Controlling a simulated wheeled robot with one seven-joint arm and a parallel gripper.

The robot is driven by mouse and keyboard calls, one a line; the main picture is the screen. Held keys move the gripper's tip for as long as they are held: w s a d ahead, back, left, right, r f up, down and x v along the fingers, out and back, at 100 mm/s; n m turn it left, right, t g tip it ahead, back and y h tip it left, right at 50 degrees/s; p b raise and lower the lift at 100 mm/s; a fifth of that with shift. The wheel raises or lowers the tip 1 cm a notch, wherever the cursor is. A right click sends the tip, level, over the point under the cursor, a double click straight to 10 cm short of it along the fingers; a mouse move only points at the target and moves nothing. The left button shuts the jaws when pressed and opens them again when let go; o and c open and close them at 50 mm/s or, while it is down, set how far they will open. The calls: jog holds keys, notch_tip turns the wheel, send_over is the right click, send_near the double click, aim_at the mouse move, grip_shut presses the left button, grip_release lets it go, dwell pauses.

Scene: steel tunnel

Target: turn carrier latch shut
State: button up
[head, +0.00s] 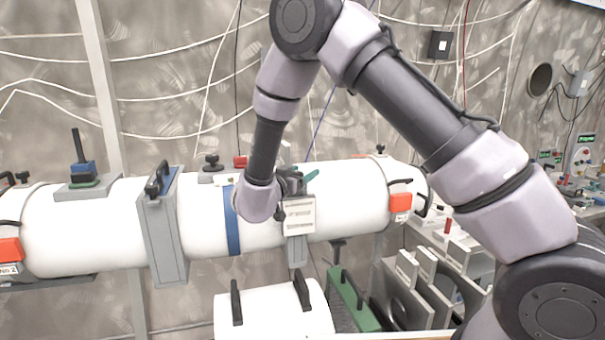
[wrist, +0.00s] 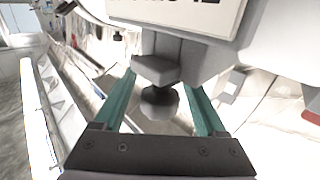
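In the wrist view, a grey latch block (wrist: 157,68) with a dark rounded knob (wrist: 159,103) hangs below a white label plate (wrist: 185,12). I take this to be the carrier latch. My gripper (wrist: 162,84) has its two green fingers apart, one on each side of the knob, with visible gaps. In the head view, the grey carrier (head: 297,250) with a label plate (head: 299,216) sits around the white tube (head: 340,195). My gripper is at its top, largely hidden by my wrist; a bit of green (head: 311,176) shows. The latch's angle is unclear.
A grey flanged collar (head: 165,240) and a blue band (head: 232,225) are on the tube to the left. An orange block (head: 400,203) is at its right end. Below are a white cylinder with dark handles (head: 270,312) and a green block (head: 350,300).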

jog(key=v, duration=1)
jog(key=shift+s+a, duration=0.15)
jog(key=shift+s, duration=0.25)
